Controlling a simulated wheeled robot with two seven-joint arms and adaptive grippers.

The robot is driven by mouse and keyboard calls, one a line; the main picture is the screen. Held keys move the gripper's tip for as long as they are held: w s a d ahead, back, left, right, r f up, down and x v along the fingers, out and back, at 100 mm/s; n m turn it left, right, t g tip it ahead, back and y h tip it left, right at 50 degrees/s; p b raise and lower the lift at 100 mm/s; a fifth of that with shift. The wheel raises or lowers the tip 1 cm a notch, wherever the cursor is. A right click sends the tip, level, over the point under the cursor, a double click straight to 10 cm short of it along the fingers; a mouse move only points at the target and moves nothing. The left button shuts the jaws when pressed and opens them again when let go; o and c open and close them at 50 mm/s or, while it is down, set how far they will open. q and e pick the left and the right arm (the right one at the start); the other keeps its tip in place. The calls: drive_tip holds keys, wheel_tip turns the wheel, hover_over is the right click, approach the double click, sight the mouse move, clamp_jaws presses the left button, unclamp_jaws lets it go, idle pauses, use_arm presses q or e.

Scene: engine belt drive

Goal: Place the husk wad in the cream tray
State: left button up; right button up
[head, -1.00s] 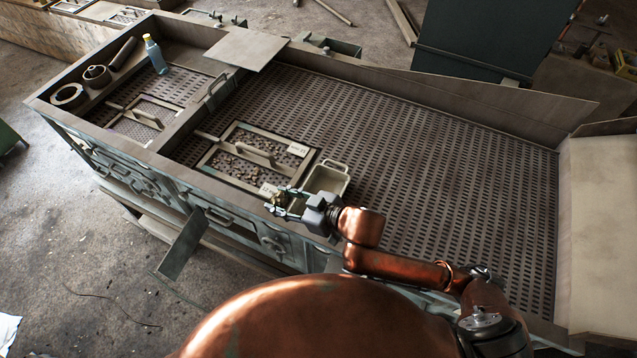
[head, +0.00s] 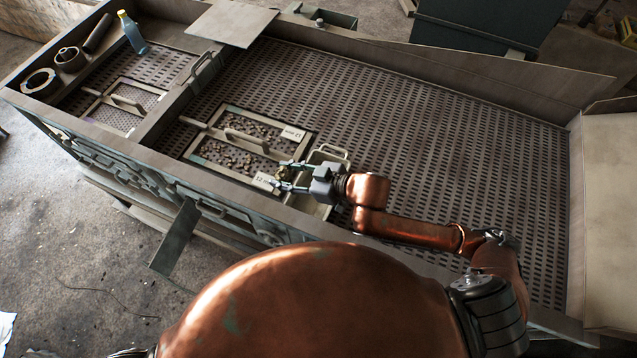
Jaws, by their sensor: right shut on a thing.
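My right gripper (head: 281,177) is in the middle of the head view, pointing left, above the near right corner of a framed screen panel. It is shut on a small yellowish bit between its fingertips, which I take to be the husk wad (head: 283,172); the fingers hide most of it. The cream tray (head: 328,154) is a small handled box just right of the panel. My gripper body and wrist cover much of the tray, so its inside shows only in part. My left gripper is not in view.
The framed panel (head: 213,165) has a raised handle and holds several dark bits. A smaller screen (head: 118,113), a blue bottle (head: 132,35) and ring parts lie to the left. The perforated deck (head: 440,140) is bare to the right, with raised walls around it.

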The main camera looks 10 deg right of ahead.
drive_tip(key=d+f, duration=0.2)
drive_tip(key=d, duration=0.1)
drive_tip(key=d+f+p, duration=0.1)
drive_tip(key=d+f, duration=0.2)
drive_tip(key=w+d+f+p, duration=0.1)
drive_tip(key=d+f, duration=0.1)
drive_tip(key=d, duration=0.1)
drive_tip(key=shift+w+d+f, duration=0.1)
drive_tip(key=shift+d+f, duration=0.15)
drive_tip(key=shift+d, duration=0.05)
drive_tip(key=f+p, duration=0.1)
drive_tip(key=f, duration=0.2)
drive_tip(key=shift+d, duration=0.2)
drive_tip(key=shift+f, duration=0.3)
drive_tip(key=shift+f, duration=0.15)
drive_tip(key=o, duration=1)
